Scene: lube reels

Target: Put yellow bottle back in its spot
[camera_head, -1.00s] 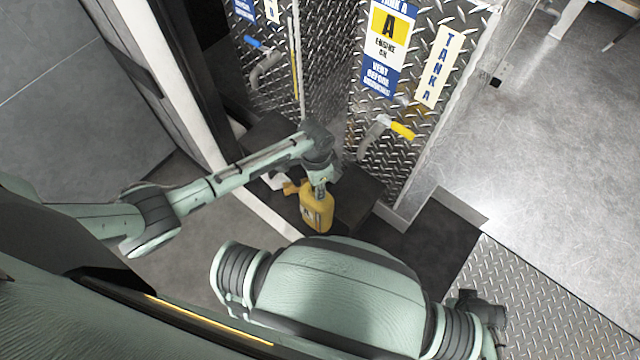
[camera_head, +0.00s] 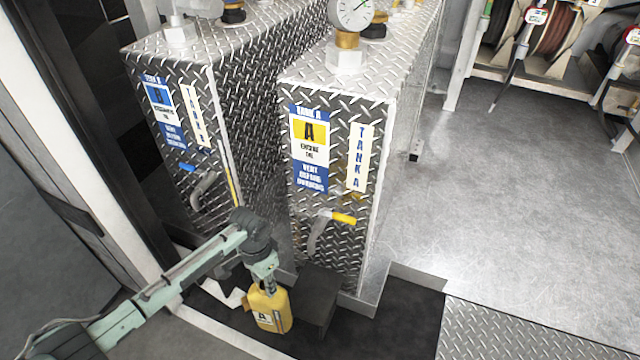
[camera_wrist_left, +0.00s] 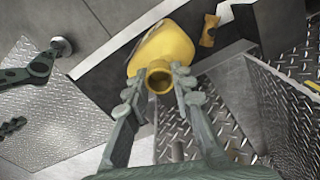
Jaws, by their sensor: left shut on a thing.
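The yellow bottle (camera_head: 271,314) with a white label marked A hangs roughly upright in my left gripper (camera_head: 268,284), low in front of the tanks. In the left wrist view the bottle (camera_wrist_left: 168,43) has its round open neck toward me. The left gripper (camera_wrist_left: 160,84) is shut on it there, one finger on each side of the neck. I cannot tell whether the bottle's base touches anything below.
Tank A (camera_head: 326,220), with a yellow-handled valve (camera_head: 342,218), stands behind the bottle. A blue-handled tank (camera_head: 180,130) stands left of it. A dark block (camera_head: 318,297) is right beside the bottle. A small orange-yellow piece (camera_wrist_left: 209,30) lies near it. Open grey floor (camera_head: 480,200) is at right.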

